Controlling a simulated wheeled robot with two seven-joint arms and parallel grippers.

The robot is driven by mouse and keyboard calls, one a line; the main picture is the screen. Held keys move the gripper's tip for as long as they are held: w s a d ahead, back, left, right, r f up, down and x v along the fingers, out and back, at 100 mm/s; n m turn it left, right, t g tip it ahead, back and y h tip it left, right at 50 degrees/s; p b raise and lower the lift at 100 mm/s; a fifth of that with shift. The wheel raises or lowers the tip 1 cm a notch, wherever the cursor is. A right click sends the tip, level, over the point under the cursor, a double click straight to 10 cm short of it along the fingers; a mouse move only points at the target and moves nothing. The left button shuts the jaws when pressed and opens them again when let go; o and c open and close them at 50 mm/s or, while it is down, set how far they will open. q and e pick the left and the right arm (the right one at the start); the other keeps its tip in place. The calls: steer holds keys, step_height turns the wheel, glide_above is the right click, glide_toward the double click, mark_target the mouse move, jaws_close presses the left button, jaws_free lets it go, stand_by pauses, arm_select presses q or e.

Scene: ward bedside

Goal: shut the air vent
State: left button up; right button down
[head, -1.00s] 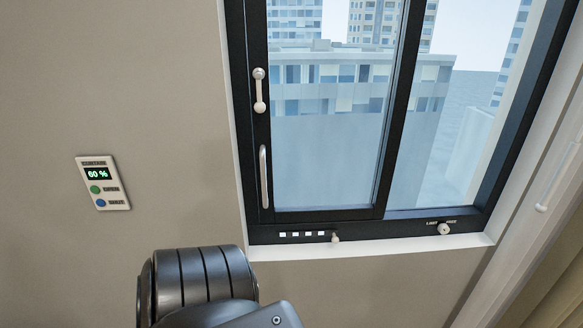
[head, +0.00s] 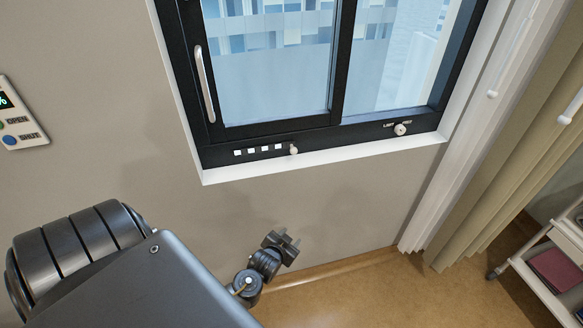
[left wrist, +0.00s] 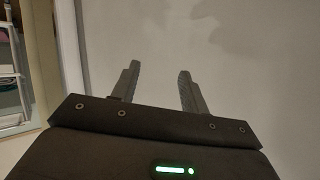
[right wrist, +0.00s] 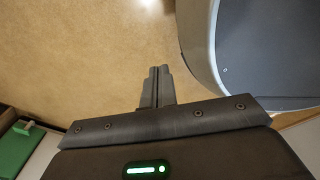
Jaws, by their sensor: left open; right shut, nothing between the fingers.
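The air vent (head: 258,151) is a row of several small white slots in the lower left of the dark window frame. A small pale knob (head: 293,149) sits at the right end of the row. The slots show bright. My left gripper (head: 283,241) is below the window sill, lower than the vent and apart from it. In the left wrist view its fingers (left wrist: 157,84) stand apart with nothing between them, facing the bare wall. My right gripper (right wrist: 156,82) shows only in the right wrist view, shut and empty, over the floor.
A second knob (head: 400,129) sits on the frame further right. A window handle (head: 204,84) stands upright at left. A wall panel (head: 17,122) with buttons is at the left edge. A curtain (head: 508,150) and a white trolley (head: 545,262) are at right. The wall under the sill is clear.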

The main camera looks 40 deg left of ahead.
arm_select(q)
steer(key=w+a+r+n+t+y+b, duration=0.1)
steer(key=w+a+r+t+y+b, duration=0.15)
steer(key=r, duration=1.05)
steer(key=n+t+y+b, duration=0.1)
steer(key=n+t+b, duration=0.1)
steer(key=t, duration=0.1)
glide_toward(292, 153)
steer(key=shift+m, duration=0.3)
steer(key=p+x, duration=0.1)
steer(key=x, duration=0.6)
steer(key=shift+w, duration=0.2)
steer(key=shift+w+a, duration=0.25)
steer(key=shift+w, duration=0.45)
arm_select(e)
step_height(292, 153, down, 5)
steer(key=shift+r, duration=0.2)
arm_select(q)
steer(key=shift+c, duration=0.3)
arm_select(e)
steer(key=shift+w, duration=0.1)
